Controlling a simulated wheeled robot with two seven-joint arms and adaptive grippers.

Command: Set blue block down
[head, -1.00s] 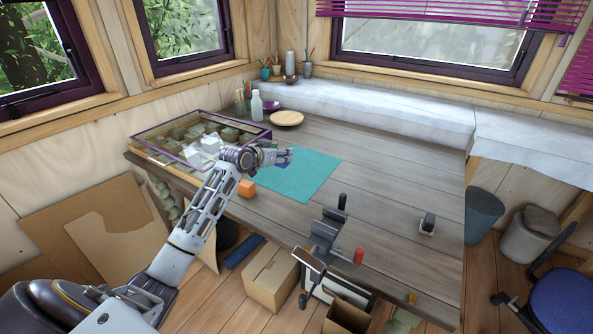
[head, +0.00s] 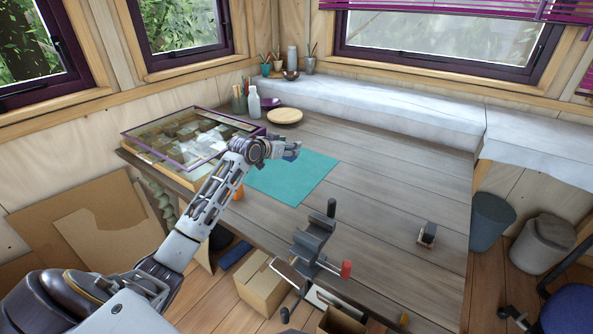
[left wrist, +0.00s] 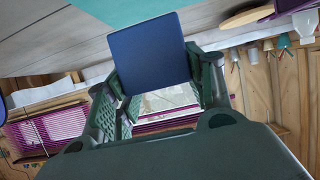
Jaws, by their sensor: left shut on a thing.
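My left gripper (head: 288,148) is over the far left part of the teal mat (head: 297,180). It is shut on the blue block (left wrist: 150,54), which shows large between the green fingers in the left wrist view. In the head view only a small part of the blue block (head: 292,156) shows at the fingertips. The block appears near the mat's far edge; I cannot tell whether it touches the mat. In the left wrist view the teal mat (left wrist: 115,10) lies beyond the block. My right gripper is not in view.
An orange block (head: 238,191) is partly hidden behind my left arm. A vise (head: 315,240) is at the front edge. The table's right side is mostly clear.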

